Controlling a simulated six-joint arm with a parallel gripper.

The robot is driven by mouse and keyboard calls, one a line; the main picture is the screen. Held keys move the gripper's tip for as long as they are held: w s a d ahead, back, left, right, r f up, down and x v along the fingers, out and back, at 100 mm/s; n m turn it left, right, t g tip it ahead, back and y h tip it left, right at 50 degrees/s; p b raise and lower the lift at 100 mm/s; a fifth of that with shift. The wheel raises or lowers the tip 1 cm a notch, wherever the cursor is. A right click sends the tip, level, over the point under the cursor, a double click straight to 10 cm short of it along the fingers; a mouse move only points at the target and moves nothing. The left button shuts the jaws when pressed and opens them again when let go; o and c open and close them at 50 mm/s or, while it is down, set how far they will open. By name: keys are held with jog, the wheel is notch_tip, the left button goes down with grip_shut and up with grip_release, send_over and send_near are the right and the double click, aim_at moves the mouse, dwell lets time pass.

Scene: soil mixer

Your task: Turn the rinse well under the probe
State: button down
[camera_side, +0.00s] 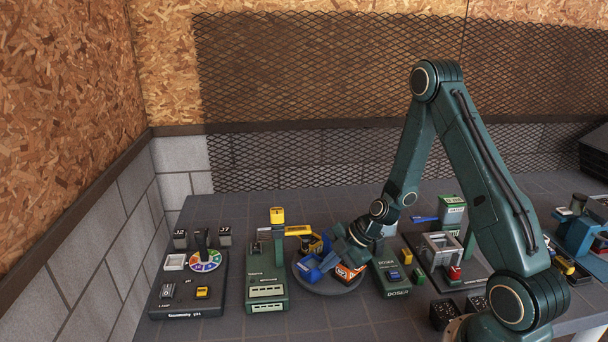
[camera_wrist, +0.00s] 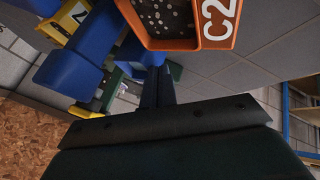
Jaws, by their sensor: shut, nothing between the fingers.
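A round grey turntable (camera_side: 322,289) carries several coloured cups. On it are a blue block-shaped piece (camera_side: 308,268), a yellow and black cup (camera_side: 311,245), and an orange cup marked C2 (camera_side: 348,274). In the wrist view, the orange cup (camera_wrist: 188,42) holds grainy soil, with the blue piece (camera_wrist: 72,66) to its left. No label shows which is the rinse well. A green stand (camera_side: 267,270) with a yellow cap and yellow arm (camera_side: 298,230) is left of the turntable; the probe tip is not clear. My gripper (camera_side: 340,258) is shut and empty, low among the cups; contact is unclear.
A pH unit with a coloured dial (camera_side: 205,261) stands far left. A green doser (camera_side: 392,278) stands close on the right, with a grey frame (camera_side: 441,248) beyond it. The tabletop in front of the turntable is clear.

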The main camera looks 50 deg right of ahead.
aim_at(313, 259)
jog(key=shift+w+a, duration=0.1)
jog(key=shift+w, duration=0.05)
jog(key=shift+w+a, duration=0.25)
jog(key=shift+w, duration=0.25)
jog(key=shift+w+a+m+t+h, duration=0.15)
jog(key=shift+w+m+t+h, duration=0.25)
jog(key=shift+m, duration=0.4)
jog(key=shift+w+a, duration=0.1)
jog(key=shift+w, duration=0.95)
jog(key=shift+r, duration=0.1)
jog(key=v, duration=1.3)
jog(key=shift+r, duration=0.35)
jog(key=shift+s, duration=0.1)
